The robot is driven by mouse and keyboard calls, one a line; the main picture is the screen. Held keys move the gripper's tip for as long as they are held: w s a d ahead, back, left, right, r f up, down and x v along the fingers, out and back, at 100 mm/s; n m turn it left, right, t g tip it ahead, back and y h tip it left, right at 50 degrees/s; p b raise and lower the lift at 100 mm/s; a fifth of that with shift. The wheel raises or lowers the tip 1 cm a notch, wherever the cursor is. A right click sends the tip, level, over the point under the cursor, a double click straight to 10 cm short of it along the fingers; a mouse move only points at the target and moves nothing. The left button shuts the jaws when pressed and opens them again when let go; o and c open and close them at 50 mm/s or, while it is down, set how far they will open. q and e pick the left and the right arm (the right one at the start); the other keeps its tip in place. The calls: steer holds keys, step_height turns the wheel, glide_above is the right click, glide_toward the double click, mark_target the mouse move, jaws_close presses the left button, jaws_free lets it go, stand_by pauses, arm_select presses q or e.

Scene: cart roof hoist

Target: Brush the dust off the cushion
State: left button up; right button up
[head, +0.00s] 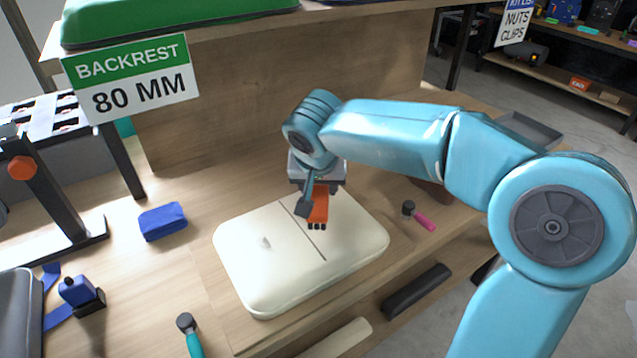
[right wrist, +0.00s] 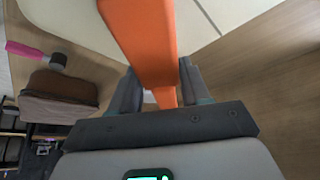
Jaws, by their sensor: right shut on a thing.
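The cushion (head: 285,275) is a cream, rounded pad with a dark seam across it, lying on the wooden bench. A small greyish patch of dust (head: 266,242) shows on its left part. My right gripper (head: 311,203) is shut on an orange brush (head: 320,208), with dark bristles pointing down over the far right part of the cushion. I cannot tell whether the bristles touch it. In the right wrist view the orange brush (right wrist: 146,40) runs between the two fingers, with the cream cushion (right wrist: 75,15) beyond. My left gripper is not in view.
A blue block (head: 162,222) lies left of the cushion. A pink-handled tool (head: 424,221) lies to its right, and a teal-handled tool (head: 190,338) in front. A dark bar (head: 416,291) is at the front right. A wooden panel (head: 240,100) stands behind.

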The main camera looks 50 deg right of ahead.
steer(key=shift+f+b, duration=0.8)
steer(key=shift+f, duration=0.05)
steer(key=shift+w+a+b, duration=0.15)
steer(key=shift+w+a, duration=0.2)
steer(key=shift+a, duration=1.05)
steer(key=shift+w+a+b, duration=0.15)
steer(key=shift+w+a, duration=0.2)
steer(key=shift+a, duration=1)
steer(key=shift+w+a+b, duration=0.15)
steer(key=shift+w+a, duration=0.2)
steer(key=shift+a, duration=1.05)
steer(key=shift+w+a, duration=0.2)
steer(key=shift+a, duration=0.75)
steer(key=shift+w+a, duration=0.25)
steer(key=shift+a, duration=0.65)
steer(key=shift+w+a, duration=0.2)
steer(key=shift+a, duration=0.75)
steer(key=shift+w+a, duration=0.25)
steer(key=shift+a, duration=0.7)
steer(key=shift+w+a, duration=0.2)
steer(key=shift+a, duration=0.7)
steer(key=shift+w+a, duration=0.25)
steer(key=shift+a, duration=0.7)
steer(key=shift+d, duration=0.15)
